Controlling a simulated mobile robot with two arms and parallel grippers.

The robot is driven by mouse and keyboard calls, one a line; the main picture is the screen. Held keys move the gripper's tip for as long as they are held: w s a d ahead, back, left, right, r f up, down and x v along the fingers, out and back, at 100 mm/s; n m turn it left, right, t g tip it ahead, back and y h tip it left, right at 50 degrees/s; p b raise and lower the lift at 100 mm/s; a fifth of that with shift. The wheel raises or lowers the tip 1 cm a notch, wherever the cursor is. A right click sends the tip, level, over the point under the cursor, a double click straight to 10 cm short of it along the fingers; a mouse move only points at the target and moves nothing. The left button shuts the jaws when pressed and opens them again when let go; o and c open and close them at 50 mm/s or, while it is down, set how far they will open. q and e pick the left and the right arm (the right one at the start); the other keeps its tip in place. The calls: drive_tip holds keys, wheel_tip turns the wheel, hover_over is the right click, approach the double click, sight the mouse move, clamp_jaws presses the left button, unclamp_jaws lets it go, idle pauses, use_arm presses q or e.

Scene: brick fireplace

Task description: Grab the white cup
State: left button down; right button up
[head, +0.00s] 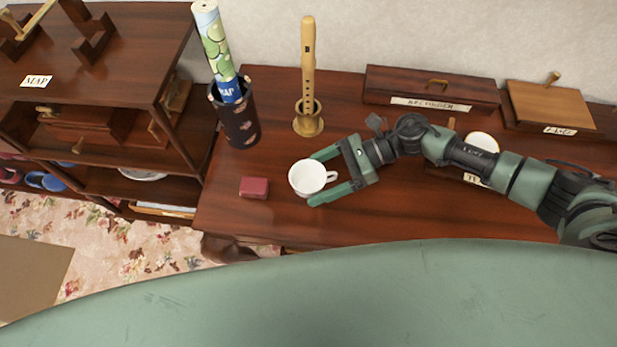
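The white cup (306,178) stands upright on the brown wooden table (420,215), its handle pointing right. My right gripper (317,178) reaches in from the right, with its green fingers spread on both sides of the cup. The upper finger is at the cup's far rim and the lower finger is at its near side. Whether the fingers touch the cup cannot be told. My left gripper is not in view.
A small red box (254,187) lies left of the cup. Behind stand a dark holder (236,118) with a rolled map and a recorder (308,60) on a stand. A recorder case (430,88) lies at the back. The front table area is clear.

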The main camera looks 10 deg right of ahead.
drive_tip(key=c, duration=1.3)
drive_tip(key=shift+c, duration=0.2)
drive_tip(key=shift+r, duration=0.1)
